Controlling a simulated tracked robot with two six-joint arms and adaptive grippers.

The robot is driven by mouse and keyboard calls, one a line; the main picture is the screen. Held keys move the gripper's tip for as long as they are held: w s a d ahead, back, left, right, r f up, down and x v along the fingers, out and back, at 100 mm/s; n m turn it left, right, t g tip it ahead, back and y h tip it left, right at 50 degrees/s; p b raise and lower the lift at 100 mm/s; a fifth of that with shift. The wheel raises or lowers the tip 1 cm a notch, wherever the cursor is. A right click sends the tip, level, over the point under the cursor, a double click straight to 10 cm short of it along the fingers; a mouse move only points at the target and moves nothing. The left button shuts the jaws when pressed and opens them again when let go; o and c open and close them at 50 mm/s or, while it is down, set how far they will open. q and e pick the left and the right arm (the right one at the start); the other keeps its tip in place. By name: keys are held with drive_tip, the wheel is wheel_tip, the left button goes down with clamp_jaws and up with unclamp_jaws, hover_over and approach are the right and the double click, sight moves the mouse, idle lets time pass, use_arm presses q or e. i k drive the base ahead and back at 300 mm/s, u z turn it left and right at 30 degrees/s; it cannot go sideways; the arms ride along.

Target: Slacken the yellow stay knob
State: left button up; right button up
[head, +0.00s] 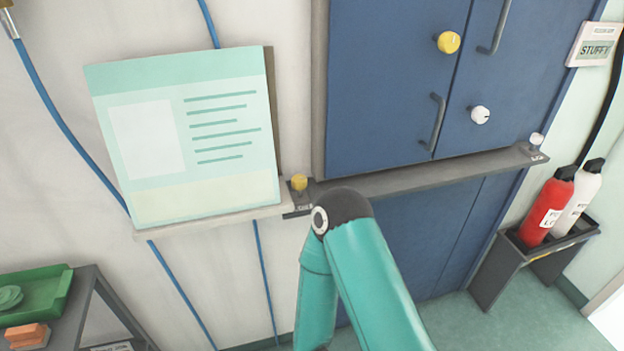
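Two yellow knobs show in the head view. A small yellow knob (299,182) stands at the left end of the grey rail below the blue cabinet, beside a small dark label too small to read surely. A larger round yellow knob (448,42) sits on the upper blue cabinet door. I cannot tell from the picture alone which one is the stay knob. One of my teal arms rises from the bottom, its dark elbow just below and right of the small yellow knob, apart from it as far as I can tell. Neither gripper is in view.
The blue cabinet (385,80) has grey handles and a white knob (480,114); another pale knob (537,140) is at the rail's right end. A panel (185,140) stands on a ledge at left. Red (546,208) and white (578,200) bottles stand at right.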

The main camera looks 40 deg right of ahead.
sight(298, 181)
drive_tip(key=z, duration=0.05)
drive_tip(key=k, duration=1.1)
drive_tip(key=z, duration=0.4)
drive_tip(key=i, duration=1)
drive_tip(key=u, duration=0.1)
